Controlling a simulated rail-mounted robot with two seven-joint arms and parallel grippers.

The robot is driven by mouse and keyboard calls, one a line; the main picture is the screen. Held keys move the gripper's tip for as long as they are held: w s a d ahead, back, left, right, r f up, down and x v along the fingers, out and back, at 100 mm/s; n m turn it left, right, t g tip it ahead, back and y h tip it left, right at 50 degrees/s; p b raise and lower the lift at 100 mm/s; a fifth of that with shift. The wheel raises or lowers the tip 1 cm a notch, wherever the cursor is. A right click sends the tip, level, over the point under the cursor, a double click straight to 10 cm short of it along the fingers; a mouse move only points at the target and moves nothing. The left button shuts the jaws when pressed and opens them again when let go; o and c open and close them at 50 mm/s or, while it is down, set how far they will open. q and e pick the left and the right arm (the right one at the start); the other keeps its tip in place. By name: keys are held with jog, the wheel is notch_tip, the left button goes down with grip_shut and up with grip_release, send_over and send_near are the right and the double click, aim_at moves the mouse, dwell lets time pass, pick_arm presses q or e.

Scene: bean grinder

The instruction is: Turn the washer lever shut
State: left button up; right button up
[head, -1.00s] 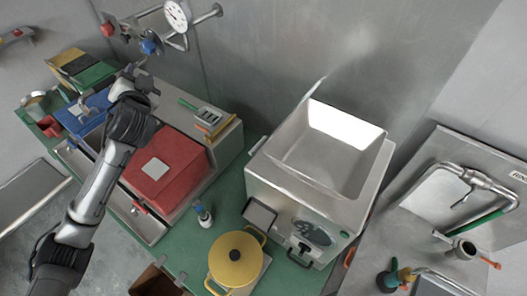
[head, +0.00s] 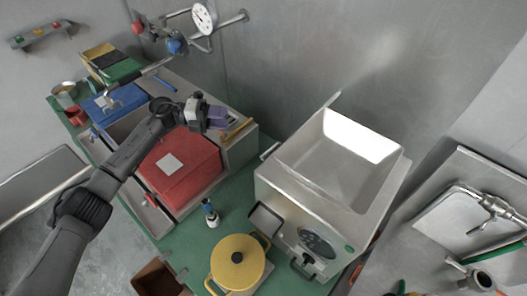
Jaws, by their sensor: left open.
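No part in the head view is clearly marked as the washer lever. A small red-tipped handle (head: 150,200) shows on the front of the metal unit under the red box (head: 182,166). A tap (head: 487,201) with a metal handle stands over the sink at the right. My left gripper (head: 208,113) is open, above the back edge of the red box, beside a purple item (head: 218,117) on the metal ledge. Whether it touches that item is unclear. My right gripper is not in view.
The steel grinder with its square hopper (head: 340,155) stands in the middle. A yellow pot (head: 238,262) and a small bottle (head: 210,213) are in front. A gauge (head: 204,17), blue knob (head: 175,46) and red knob (head: 137,27) are on the back wall pipes.

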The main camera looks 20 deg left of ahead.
aim_at(269, 152)
pick_arm(q)
jog(key=s+d+f+m+g+p, duration=0.1)
jog(key=s+d+g, duration=0.1)
jog(key=d, duration=0.5)
jog(key=s+d+f+m+g+p, duration=0.2)
jog(key=s+d+g, duration=0.1)
jog(key=d, duration=0.4)
jog(key=shift+d+f+g, duration=0.2)
jog(key=shift+f+g, duration=0.1)
jog(key=c, duration=0.3)
grip_shut()
